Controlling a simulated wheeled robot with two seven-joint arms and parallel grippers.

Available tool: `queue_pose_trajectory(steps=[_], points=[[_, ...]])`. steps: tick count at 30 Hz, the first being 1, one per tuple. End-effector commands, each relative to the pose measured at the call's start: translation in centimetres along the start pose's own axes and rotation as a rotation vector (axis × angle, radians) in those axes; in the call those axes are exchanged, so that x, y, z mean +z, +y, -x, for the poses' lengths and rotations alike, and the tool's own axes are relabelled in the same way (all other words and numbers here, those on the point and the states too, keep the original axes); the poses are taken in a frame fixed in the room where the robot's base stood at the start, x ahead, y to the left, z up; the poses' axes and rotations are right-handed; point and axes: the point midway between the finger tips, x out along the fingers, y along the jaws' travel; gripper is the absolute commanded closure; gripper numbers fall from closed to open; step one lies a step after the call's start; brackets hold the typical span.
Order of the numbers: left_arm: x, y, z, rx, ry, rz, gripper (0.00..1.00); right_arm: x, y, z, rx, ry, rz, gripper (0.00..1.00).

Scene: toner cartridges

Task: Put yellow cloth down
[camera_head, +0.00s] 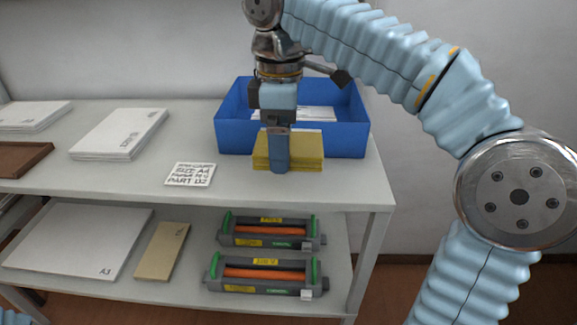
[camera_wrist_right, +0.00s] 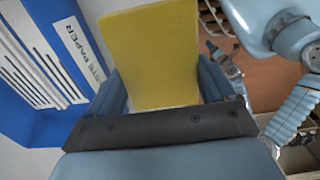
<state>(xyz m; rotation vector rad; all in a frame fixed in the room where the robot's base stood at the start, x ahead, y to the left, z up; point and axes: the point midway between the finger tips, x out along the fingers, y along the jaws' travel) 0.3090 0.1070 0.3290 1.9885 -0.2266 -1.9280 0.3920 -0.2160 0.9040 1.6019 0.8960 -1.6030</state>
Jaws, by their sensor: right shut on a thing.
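The yellow cloth (camera_head: 305,150) is a folded, flat-sided stack near the front edge of the upper shelf, just in front of the blue bin. My right gripper (camera_head: 278,165) comes down from above and is shut on it. The cloth also shows between the fingers in the right wrist view (camera_wrist_right: 152,55). Whether its underside touches the shelf, I cannot tell. My left gripper (camera_wrist_right: 222,58) shows small beyond the cloth in the right wrist view, apart from it. Its jaw opening is unclear.
The blue bin (camera_head: 230,134) holds white paper. A white label card (camera_head: 190,175) and paper stacks (camera_head: 120,134) lie to the left on the upper shelf (camera_head: 350,185). Toner cartridges (camera_head: 268,231) and a tan pack (camera_head: 163,251) are on the lower shelf.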

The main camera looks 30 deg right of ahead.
Motion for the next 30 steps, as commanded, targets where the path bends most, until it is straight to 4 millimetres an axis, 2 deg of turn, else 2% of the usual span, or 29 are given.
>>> queue_pose_trajectory(steps=[1,7,11,15,28,29,30], points=[[0.0,-0.1,-0.3,0.000,0.000,0.001,0.62,0.2,0.5,-0.9,-0.001,-0.001,-0.002,0.40],[0.0,-0.2,-0.4,-0.001,0.000,0.001,0.62,0.5,1.7,-2.2,0.000,0.000,-0.001,0.40],[0.0,-0.3,-0.8,-0.001,0.000,0.001,0.62,1.0,3.1,-4.1,-0.002,-0.002,-0.002,0.40],[0.0,-0.6,-1.3,-0.002,0.001,0.002,0.62,1.0,3.0,-6.4,-0.001,-0.001,0.001,0.40],[0.0,-0.7,-1.4,-0.002,0.002,0.003,0.62,0.9,3.0,-7.2,0.000,0.001,0.001,0.40],[0.0,-0.7,-1.4,-0.002,0.002,0.003,0.62,0.9,3.0,-7.2,0.000,0.001,0.001,0.15],[0.0,-0.6,-1.4,-0.002,0.002,0.003,0.62,0.9,3.0,-7.1,0.000,0.001,0.001,0.08]])
